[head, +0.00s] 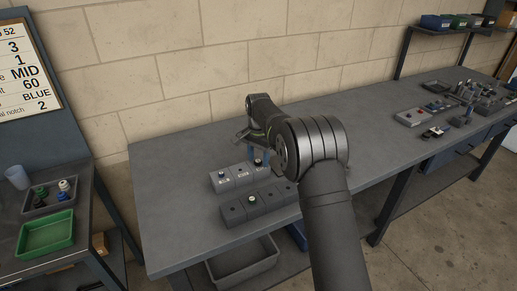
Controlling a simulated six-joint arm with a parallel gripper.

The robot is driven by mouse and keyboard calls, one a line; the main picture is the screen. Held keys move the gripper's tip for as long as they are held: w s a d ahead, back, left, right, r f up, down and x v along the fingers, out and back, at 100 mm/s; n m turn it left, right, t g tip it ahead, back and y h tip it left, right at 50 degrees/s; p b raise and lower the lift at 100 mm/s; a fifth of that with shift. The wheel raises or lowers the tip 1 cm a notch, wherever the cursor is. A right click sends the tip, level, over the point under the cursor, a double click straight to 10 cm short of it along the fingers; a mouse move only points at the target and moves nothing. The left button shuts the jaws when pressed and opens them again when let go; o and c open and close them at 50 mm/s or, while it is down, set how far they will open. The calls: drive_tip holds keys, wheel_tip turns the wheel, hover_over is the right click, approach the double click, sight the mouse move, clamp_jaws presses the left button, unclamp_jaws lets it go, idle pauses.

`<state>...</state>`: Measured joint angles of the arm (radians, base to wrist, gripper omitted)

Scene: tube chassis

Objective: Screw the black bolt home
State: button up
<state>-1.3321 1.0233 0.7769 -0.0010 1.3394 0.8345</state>
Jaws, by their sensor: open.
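A dark bolt head (257,162), which looks like the black bolt, stands on a block in that row, directly below or between the fingers; I cannot tell which. How far the bolt is screwed in is too small to see. My arm crosses in front and hides the right end of the blocks.
A front row of grey blocks (232,213) holds a pale-topped piece (252,199). The bench (165,190) is clear to the left. A side table holds a green tray (45,238) and a grey tray with several small bottles (41,192). Devices (411,117) stand far right.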

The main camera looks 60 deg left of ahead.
wheel_tip(320, 180, up, 17)
drive_tip(key=shift+r, duration=0.2)
idle(0.4)
wheel_tip(320, 180, down, 17)
drive_tip(key=shift+f, duration=0.4)
drive_tip(key=shift+r+n, duration=0.1)
drive_tip(key=shift+n, duration=0.6)
